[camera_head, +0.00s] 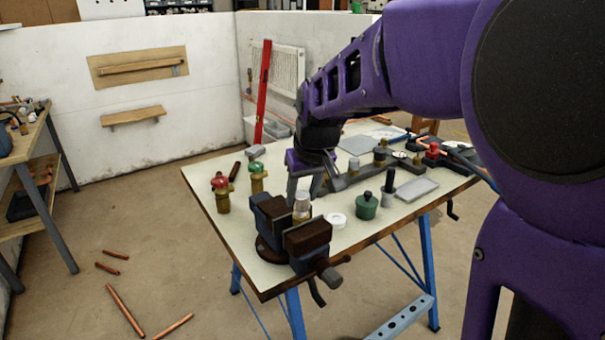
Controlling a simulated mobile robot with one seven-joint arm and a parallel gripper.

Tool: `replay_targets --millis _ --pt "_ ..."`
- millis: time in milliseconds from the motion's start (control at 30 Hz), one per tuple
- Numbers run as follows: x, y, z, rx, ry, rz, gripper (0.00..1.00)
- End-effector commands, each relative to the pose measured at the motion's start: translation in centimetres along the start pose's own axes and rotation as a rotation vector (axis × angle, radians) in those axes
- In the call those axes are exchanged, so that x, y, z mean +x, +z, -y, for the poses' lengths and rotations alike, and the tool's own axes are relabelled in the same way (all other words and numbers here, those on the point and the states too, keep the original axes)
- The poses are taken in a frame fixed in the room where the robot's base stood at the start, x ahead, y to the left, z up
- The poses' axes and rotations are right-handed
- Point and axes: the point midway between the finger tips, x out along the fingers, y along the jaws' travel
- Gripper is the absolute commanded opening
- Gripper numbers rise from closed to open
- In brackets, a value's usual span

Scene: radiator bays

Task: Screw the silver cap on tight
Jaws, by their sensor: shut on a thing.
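A dark vise (270,215) with brown jaws stands at the front corner of the workbench. A pale brass-coloured fitting (302,212) stands upright between the vise jaws. The silver cap (302,196) sits on its top and looks upright. My gripper (304,192) reaches down from above and behind, one grey finger on each side of the cap, and is shut on it. The exact finger contact and the thread under the cap are too small to make out.
A red-topped valve (221,192), a green-topped valve (258,178), a white ring (337,220) and a green pot (366,206) stand around the vise. A grey spanner-like tool (358,177) lies right of my gripper. Copper pipes (125,310) lie on the floor.

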Motion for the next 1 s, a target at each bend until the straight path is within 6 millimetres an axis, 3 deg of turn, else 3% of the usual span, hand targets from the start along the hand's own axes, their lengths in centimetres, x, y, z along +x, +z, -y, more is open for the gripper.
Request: replay_targets --millis 267,300,500,800,1000 --pt "0.1 0.0 0.0 0.0 0.0 0.0 0.0" --pt "0.1 0.0 0.0 0.0 0.0 0.0 0.47" --pt "0.1 0.0 0.0 0.0 0.0 0.0 0.8" --pt "-0.1 0.0 0.0 0.0 0.0 0.0 0.8" --pt "-2.0 -0.9 -0.1 0.001 0.001 -0.001 0.8"
